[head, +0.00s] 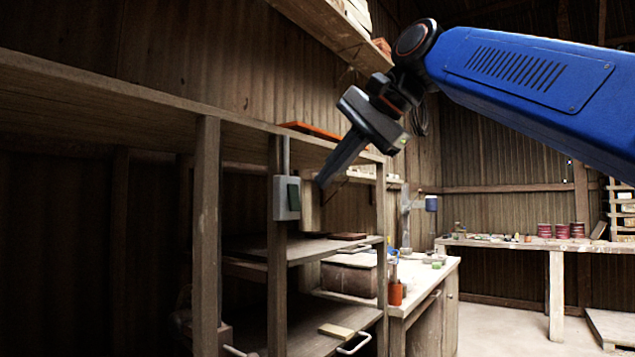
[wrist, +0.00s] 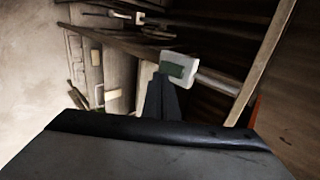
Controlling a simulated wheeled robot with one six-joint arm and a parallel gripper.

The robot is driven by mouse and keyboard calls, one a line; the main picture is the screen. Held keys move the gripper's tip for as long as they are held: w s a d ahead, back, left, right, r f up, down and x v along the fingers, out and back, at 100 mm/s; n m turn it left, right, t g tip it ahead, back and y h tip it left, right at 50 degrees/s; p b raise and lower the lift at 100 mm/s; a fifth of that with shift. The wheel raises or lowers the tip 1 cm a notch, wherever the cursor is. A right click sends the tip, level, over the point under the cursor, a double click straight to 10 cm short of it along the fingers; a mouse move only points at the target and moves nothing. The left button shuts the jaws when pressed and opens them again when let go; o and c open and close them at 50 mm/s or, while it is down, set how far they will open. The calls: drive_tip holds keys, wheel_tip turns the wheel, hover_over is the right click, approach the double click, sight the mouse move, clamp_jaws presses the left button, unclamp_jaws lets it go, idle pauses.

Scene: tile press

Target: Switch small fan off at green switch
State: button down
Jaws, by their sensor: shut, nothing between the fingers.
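The green switch (head: 293,197) sits in a grey box on a wooden post of the shelving, left of centre in the head view. A grey conduit runs up from the box. In the wrist view the green switch (wrist: 178,70) shows in its pale box, just beyond the fingertips and slightly to their right. My gripper (head: 322,182) is shut and empty, its fingers pointing down and left beside the switch box. Its fingers also show in the wrist view (wrist: 162,80). I cannot tell whether they touch the switch. I cannot make out a small fan in either view.
Wooden shelves (head: 300,249) extend below the switch, with upright posts (head: 206,230) around it. A workbench (head: 430,272) with an orange container (head: 395,293) stands behind. Another bench (head: 530,244) with red tins is at the back right. Open floor lies at lower right.

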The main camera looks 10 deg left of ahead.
drive_tip(key=v, duration=0.8)
drive_tip(key=shift+w+r, duration=0.2)
drive_tip(key=shift+r, duration=0.2)
drive_tip(key=shift+a+f, duration=0.1)
drive_tip(key=shift+a, duration=0.05)
drive_tip(key=shift+s+f+g+h, duration=0.3)
drive_tip(key=shift+f+h, duration=0.2)
drive_tip(key=shift+f, duration=0.1)
drive_tip(key=shift+w+f, duration=0.1)
approach(296, 208)
drive_tip(key=d+x, duration=0.1)
drive_tip(key=x, duration=0.4)
drive_tip(key=shift+w+a+f, duration=0.15)
drive_tip(key=shift+a, duration=0.5)
